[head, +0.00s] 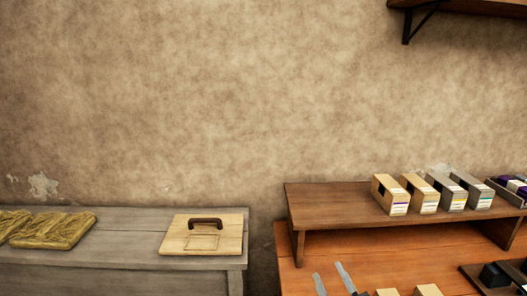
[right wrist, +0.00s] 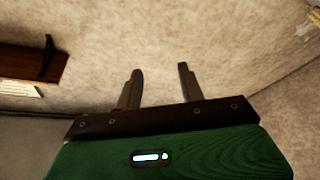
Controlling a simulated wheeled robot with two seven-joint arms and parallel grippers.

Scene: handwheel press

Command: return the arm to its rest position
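My right gripper (head: 327,269) shows at the bottom edge of the head view, only as two grey fingers pointing up, in front of the brown table. In the right wrist view the same gripper (right wrist: 160,67) is open. Its two dark fingers stand apart with nothing between them, and bare wall lies beyond. Most of the right arm is outside the head view. My left gripper is not in view.
A grey bench (head: 110,265) at left holds a wooden board with a handle (head: 205,240) and yellowish folded cloth (head: 55,231). A raised brown shelf (head: 335,205) on the brown table (head: 375,262) carries several boxes (head: 390,195). A wall shelf (head: 470,6) hangs upper right.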

